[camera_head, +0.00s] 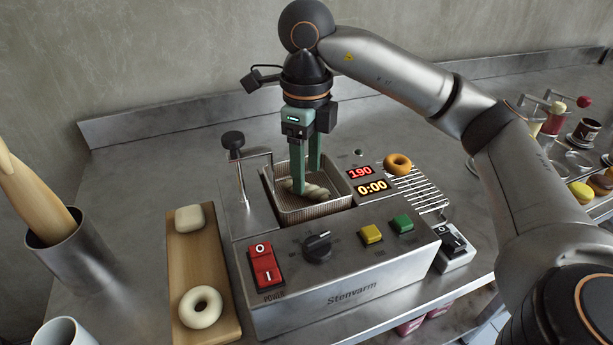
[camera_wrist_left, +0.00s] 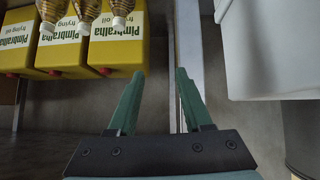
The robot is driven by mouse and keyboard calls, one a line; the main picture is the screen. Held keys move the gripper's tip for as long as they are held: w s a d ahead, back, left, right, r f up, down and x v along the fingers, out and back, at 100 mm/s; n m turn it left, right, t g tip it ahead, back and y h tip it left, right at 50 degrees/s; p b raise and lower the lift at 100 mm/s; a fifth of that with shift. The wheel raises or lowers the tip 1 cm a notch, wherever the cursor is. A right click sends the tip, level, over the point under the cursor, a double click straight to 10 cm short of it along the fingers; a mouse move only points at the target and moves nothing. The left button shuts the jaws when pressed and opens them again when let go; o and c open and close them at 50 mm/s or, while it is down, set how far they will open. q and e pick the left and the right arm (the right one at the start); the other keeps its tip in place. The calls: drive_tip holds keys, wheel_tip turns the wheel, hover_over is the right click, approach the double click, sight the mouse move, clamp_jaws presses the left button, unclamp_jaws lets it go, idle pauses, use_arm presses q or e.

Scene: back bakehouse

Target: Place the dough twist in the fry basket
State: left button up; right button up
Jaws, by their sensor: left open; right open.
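The pale dough twist (camera_head: 316,192) lies in the wire fry basket (camera_head: 300,214), which sits in the fryer's well (camera_head: 345,207). My right gripper (camera_head: 306,191) points down into the basket, its green fingers open and right at the twist. One finger overlaps the twist in the head view, so I cannot tell whether they touch. My left gripper (camera_wrist_left: 159,74) shows only in the left wrist view, open and empty, away from the fryer.
A wooden board (camera_head: 203,262) left of the fryer holds a square dough piece (camera_head: 190,218) and a dough ring (camera_head: 200,307). A browned ring (camera_head: 398,164) lies on the wire rack (camera_head: 428,195). Yellow oil cans (camera_wrist_left: 115,45) and a white bin (camera_wrist_left: 270,50) flank my left gripper.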

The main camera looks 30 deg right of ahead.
use_arm(q)
drive_tip(key=r+p, duration=0.1)
drive_tip(key=s+a+r+p, duration=0.1)
drive_tip(key=p, duration=0.1)
drive_tip(key=shift+a, duration=0.1)
use_arm(e)
wheel_tip(320, 180, up, 9)
drive_tip(key=shift+r, duration=0.2)
use_arm(q)
drive_tip(key=shift+w, duration=0.1)
